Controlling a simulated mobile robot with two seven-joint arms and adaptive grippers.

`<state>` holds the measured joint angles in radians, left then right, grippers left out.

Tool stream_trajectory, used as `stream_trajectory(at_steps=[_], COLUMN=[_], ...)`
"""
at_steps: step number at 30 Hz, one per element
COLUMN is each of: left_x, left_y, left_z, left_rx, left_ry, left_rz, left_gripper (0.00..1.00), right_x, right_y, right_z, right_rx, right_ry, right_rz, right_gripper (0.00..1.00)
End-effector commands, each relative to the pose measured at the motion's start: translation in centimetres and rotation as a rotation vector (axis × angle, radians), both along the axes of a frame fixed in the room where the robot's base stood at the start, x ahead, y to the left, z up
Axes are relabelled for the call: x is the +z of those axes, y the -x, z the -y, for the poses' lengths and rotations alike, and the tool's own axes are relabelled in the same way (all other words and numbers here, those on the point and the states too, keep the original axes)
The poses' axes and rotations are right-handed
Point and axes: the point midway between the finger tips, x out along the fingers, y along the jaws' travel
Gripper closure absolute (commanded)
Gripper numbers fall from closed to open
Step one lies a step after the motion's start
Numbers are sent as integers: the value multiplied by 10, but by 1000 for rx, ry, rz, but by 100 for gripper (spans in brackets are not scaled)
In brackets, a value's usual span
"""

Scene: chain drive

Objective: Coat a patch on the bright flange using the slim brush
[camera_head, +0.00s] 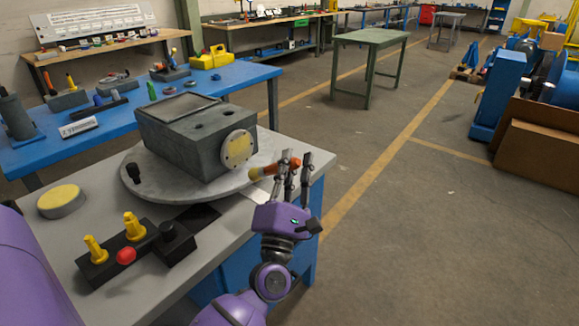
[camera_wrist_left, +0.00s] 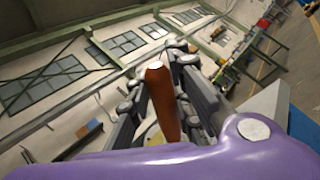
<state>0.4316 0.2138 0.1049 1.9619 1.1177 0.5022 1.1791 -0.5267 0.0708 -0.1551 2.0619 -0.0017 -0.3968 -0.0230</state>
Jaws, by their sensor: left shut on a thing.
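The bright flange (camera_head: 237,149) is a round disc with a pale rim and a yellowish middle. It sits on the side of a grey block-shaped housing (camera_head: 190,140), facing right. My left gripper (camera_head: 290,166) is shut on the slim brush (camera_head: 268,171), just right of the flange and slightly below it. The brush's orange-brown handle lies between the fingers, and its pale yellow tip points left toward the flange. A gap shows between tip and flange. In the left wrist view the brown handle (camera_wrist_left: 160,103) stands between the fingers. My right gripper is not in view.
The housing stands on a round grey plate (camera_head: 150,188) on a grey-topped bench. A black box with yellow knobs and a red button (camera_head: 126,256) and a yellow-topped round tin (camera_head: 62,200) are at left. A blue bench (camera_head: 235,75) is behind; open floor lies right.

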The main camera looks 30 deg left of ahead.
Motion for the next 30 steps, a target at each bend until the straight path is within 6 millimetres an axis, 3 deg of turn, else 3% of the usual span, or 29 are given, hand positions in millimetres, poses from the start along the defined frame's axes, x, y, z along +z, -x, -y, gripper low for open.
stream_trajectory(at_steps=[15,30], left_x=[0,1], left_y=[-4,-5], left_z=[-57,-68], left_rx=[0,0], left_ry=[-4,-1], left_rz=[0,1], left_gripper=[100,100], right_x=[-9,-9], right_y=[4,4], right_z=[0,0], right_rx=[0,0], right_ry=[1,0], right_rz=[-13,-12], right_gripper=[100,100])
